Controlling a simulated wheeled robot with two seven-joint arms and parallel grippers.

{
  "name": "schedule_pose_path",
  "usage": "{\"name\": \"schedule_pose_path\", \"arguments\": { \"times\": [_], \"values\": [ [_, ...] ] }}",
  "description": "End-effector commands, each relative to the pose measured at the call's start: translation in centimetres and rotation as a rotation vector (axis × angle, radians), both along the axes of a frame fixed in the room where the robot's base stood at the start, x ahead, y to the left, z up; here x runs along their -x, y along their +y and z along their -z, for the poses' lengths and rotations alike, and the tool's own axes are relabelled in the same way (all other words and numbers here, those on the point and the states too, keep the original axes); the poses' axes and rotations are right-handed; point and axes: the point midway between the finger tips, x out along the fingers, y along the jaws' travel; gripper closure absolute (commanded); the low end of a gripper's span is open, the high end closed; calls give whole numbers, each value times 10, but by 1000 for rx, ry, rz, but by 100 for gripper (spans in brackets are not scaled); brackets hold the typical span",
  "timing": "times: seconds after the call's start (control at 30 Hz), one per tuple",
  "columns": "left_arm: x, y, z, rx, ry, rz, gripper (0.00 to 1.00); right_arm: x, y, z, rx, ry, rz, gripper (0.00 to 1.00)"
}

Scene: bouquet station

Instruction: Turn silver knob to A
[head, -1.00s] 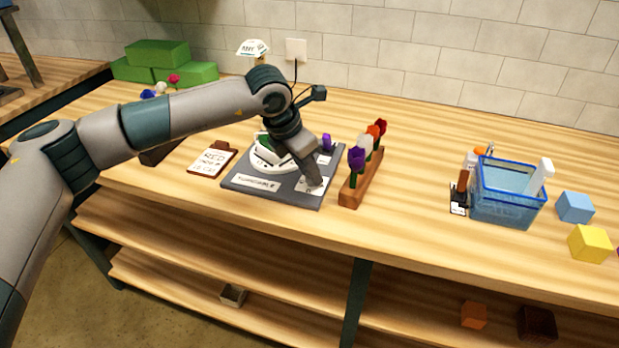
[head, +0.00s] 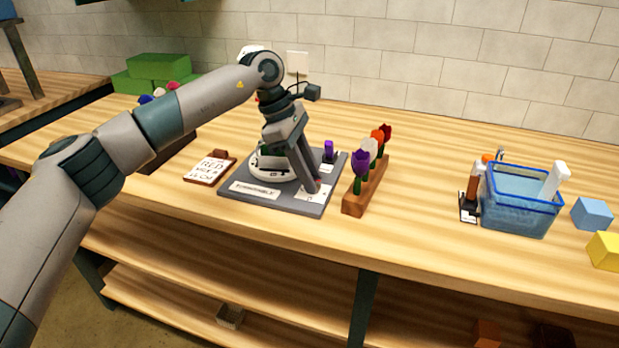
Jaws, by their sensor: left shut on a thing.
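A grey board (head: 238,181) lies on the wooden bench, with a round white turntable (head: 262,172) and a name label (head: 254,190) on it. My left gripper (head: 312,188) points down at the board's front right corner, over a white dial card (head: 318,197). It is shut on the silver knob, which its fingers hide almost fully. I cannot read the card's letters or the knob's pointing direction. My right gripper is not in view.
A wooden rack (head: 355,204) with several tulips stands just right of the board, close to my gripper. A clipboard (head: 209,167) lies left of it.

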Motion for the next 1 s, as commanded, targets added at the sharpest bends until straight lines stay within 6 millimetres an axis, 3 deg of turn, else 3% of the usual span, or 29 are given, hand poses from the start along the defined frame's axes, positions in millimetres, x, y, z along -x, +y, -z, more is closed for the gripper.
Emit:
{"name": "schedule_pose_path", "arguments": {
  "times": [0.4, 0.87, 0.9, 0.97, 1.0],
  "values": [
    [-3, -1, -2, 2, -5, 208, 98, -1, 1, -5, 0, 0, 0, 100],
    [-3, -1, -2, 1, -5, 227, 98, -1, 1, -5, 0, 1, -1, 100],
    [-3, -1, -2, 1, -5, 227, 73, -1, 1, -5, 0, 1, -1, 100],
    [-3, -1, -2, 0, -5, 228, 59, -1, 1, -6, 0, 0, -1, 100],
    [-3, -1, -2, 0, -5, 228, 57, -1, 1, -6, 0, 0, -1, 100]
  ]
}}
